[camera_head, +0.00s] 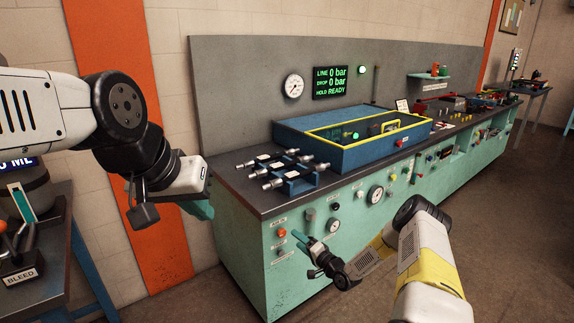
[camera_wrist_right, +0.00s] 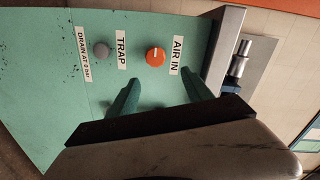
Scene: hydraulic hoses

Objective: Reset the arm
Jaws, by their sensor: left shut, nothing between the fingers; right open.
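My left arm comes in from the left in the head view, and its gripper (camera_head: 203,209) is shut and empty, left of the bench's front corner. My right arm reaches in from the lower right. Its gripper (camera_head: 301,240) is open in front of the bench's teal front panel. In the right wrist view the two teal fingers (camera_wrist_right: 160,90) stand apart with nothing between them. They point at the panel near an orange knob (camera_wrist_right: 155,56) labelled AIR IN and a grey button (camera_wrist_right: 101,49) beside a TRAP label. I cannot tell whether they touch the panel.
The bench (camera_head: 235,185) carries a blue tray (camera_head: 340,155) with a yellow rim and a hose-fitting block (camera_head: 297,182). A display (camera_head: 330,83) reads 0 bar and READY. A side table (camera_head: 60,240) with a BLEED lever stands at left. Floor is open at right.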

